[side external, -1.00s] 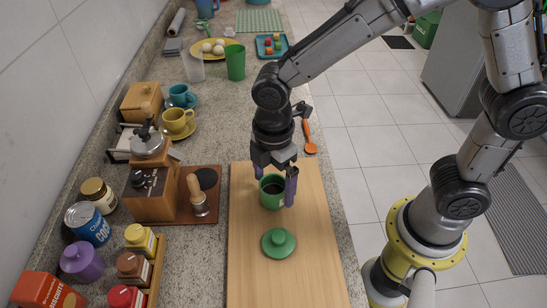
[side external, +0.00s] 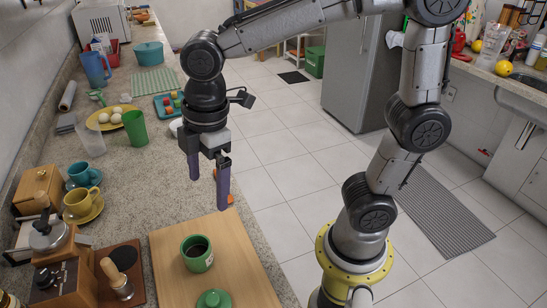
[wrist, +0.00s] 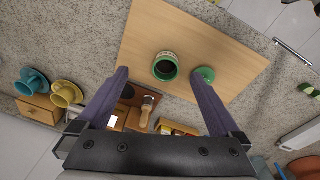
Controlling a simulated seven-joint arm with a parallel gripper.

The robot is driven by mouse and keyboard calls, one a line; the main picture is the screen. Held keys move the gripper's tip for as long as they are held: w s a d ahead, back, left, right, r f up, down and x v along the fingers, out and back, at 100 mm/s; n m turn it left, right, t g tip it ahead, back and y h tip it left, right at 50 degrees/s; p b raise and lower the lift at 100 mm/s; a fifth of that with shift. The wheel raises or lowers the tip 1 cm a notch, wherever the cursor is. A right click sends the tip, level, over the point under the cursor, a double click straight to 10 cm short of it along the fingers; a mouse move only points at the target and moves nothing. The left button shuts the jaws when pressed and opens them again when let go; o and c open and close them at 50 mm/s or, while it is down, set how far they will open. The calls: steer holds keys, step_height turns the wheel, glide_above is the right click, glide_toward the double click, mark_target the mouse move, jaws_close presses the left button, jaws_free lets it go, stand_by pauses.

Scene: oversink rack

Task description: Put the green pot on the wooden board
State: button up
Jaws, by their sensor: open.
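The green pot (side external: 197,254) stands upright and open on the wooden board (side external: 176,236), with a dark inside. It also shows in the wrist view (wrist: 165,68), on the board (wrist: 190,35) and between my fingers as seen from above. Its green lid (side external: 213,300) lies on the board beside the pot; the wrist view shows the lid (wrist: 204,75) just right of the pot. My gripper (side external: 209,194) is open and empty, well above the counter and the board's far end, apart from the pot. Nothing hides the pot.
Left of the board stand a wooden coffee grinder (side external: 65,270) and a metal tamper (side external: 117,280). Farther back are a yellow cup (side external: 80,203), a teal cup (side external: 82,175) and a green tumbler (side external: 135,128). The counter between the cups and the board is clear.

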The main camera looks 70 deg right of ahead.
steer(key=s+d+r+m+t, duration=0.1)
steer(key=s+d+m+t, duration=0.3)
steer(key=s+d+m, duration=0.7)
steer(key=shift+d+m+h, duration=0.15)
steer(key=shift+m+h, duration=0.15)
steer(key=shift+m, duration=0.5)
